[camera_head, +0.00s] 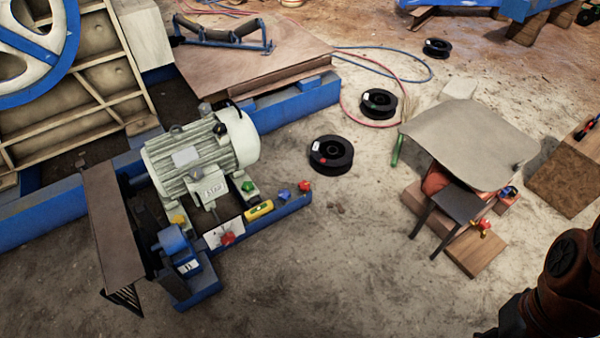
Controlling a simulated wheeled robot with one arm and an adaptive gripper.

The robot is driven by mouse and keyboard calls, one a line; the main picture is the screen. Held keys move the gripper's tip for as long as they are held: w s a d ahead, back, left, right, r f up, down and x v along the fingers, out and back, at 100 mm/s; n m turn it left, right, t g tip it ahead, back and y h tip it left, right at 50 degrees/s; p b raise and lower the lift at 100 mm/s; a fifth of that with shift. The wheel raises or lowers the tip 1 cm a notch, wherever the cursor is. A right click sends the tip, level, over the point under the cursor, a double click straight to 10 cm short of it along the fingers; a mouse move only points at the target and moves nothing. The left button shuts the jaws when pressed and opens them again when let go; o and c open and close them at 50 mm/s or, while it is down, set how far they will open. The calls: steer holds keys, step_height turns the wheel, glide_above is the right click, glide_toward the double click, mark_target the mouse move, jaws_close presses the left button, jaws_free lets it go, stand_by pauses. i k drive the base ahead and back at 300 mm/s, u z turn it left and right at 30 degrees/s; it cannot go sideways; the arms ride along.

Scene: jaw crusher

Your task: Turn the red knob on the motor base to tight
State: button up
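The motor base (290,209) is a blue frame under a pale green-grey motor (198,150), left of centre. Two red knobs show on it: one (227,238) at the near edge by a white label plate, and one (305,186) at the right end of the blue rail. A blue knob (284,195), a green knob (248,186) and a yellow knob (178,220) are also on the base. How far each is turned is too small to tell. Part of my dark red-brown arm shows at the lower right, well away from the motor; my gripper is not in view.
A belt guard (108,220) stands left of the motor. Black spools (331,155) and a red hose lie behind. The concrete floor between (350,260) is clear.

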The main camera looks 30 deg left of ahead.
mark_target(304, 185)
steer(key=u, duration=0.6)
steer(key=i, duration=1)
steer(key=u, duration=1.35)
steer(key=i, duration=0.4)
steer(key=u, duration=0.3)
